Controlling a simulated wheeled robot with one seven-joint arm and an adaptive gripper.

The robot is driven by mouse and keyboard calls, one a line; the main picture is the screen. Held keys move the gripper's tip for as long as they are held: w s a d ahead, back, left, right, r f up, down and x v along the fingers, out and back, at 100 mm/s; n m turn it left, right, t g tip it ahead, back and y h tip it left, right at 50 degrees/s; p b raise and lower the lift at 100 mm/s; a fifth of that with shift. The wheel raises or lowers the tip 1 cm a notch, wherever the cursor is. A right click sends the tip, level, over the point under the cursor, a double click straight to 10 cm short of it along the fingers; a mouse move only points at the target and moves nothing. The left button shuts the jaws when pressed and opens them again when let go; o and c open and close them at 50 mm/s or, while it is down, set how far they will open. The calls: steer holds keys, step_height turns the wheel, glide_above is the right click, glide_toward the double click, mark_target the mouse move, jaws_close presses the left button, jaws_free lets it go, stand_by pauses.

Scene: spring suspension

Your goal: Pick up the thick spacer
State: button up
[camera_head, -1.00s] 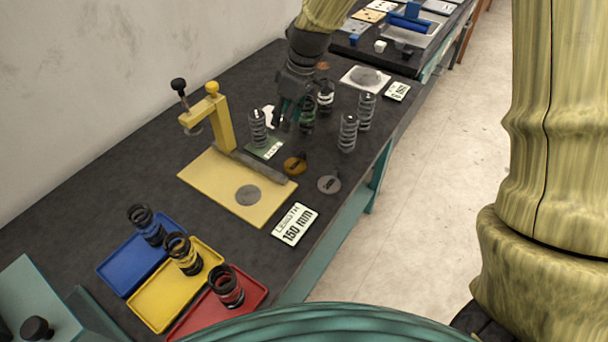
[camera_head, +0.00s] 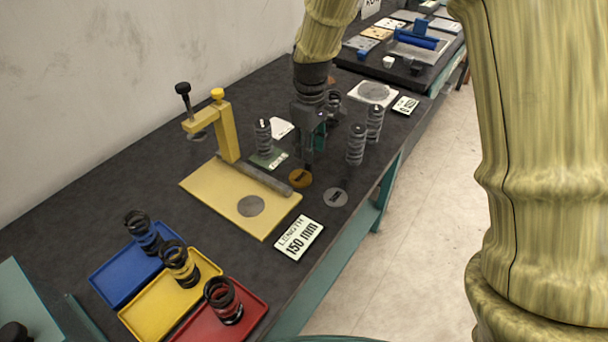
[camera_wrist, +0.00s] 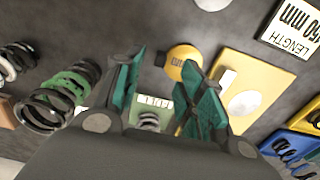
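An orange-yellow round spacer (camera_head: 300,178) with a dark mark on top lies on the dark bench. It also shows in the wrist view (camera_wrist: 180,58), with a visible thick side, beyond my fingertips and nearer the right finger. A flat grey disc (camera_head: 336,197) lies close to it, towards the bench edge; it is partly cut off in the wrist view (camera_wrist: 212,3). My gripper (camera_head: 308,165) points down just above and behind the orange spacer. In the wrist view its two teal fingers (camera_wrist: 165,72) are apart, with nothing held between them.
Upright springs (camera_head: 355,145) stand right of my gripper; another (camera_head: 264,137) stands left. A yellow press frame (camera_head: 226,135) with a grey bar (camera_head: 262,180) stands close left. A length sign (camera_head: 299,238) lies in front. Coloured trays (camera_head: 172,297) with springs are at the front left.

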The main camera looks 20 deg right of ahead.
mark_target(302, 174)
steer(key=shift+w+a+f+p, duration=0.1)
steer(key=shift+f+p, duration=0.5)
steer(key=shift+f, duration=2.05)
jaws_close()
